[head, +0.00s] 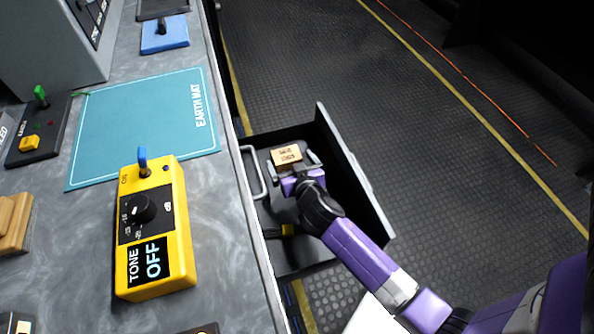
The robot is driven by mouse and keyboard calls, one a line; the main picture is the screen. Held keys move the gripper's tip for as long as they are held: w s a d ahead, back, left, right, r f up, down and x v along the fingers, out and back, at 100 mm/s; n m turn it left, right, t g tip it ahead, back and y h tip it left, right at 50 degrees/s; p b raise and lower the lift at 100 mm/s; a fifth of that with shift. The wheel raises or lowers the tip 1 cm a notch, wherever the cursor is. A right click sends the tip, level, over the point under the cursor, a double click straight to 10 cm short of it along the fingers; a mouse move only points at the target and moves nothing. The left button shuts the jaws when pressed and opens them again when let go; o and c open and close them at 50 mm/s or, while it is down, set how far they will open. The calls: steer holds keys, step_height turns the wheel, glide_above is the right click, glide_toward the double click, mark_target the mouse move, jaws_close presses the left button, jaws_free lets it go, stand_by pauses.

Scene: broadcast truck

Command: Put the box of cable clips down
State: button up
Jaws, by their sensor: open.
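The box of cable clips (287,155) is a small tan box with dark print on top. It is inside or just above the open drawer (375,200) beside the bench; I cannot tell whether it touches the drawer floor. My gripper (290,163) is at the box, with its fingers open on either side of it. The purple arm reaches in from the lower right. The lower part of the box is hidden.
The bench carries a teal earth mat (140,125), a yellow tone box (155,235) marked OFF, and a dark switch box (40,130). A metal handle (251,172) stands at the drawer's left. Open dark floor (440,130) lies to the right.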

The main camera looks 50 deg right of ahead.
steer(key=v, duration=0.6)
steer(key=shift+s+a+r, duration=0.25)
steer(key=shift+s+a, duration=0.1)
steer(key=shift+s, duration=0.1)
steer(key=shift+r, duration=0.1)
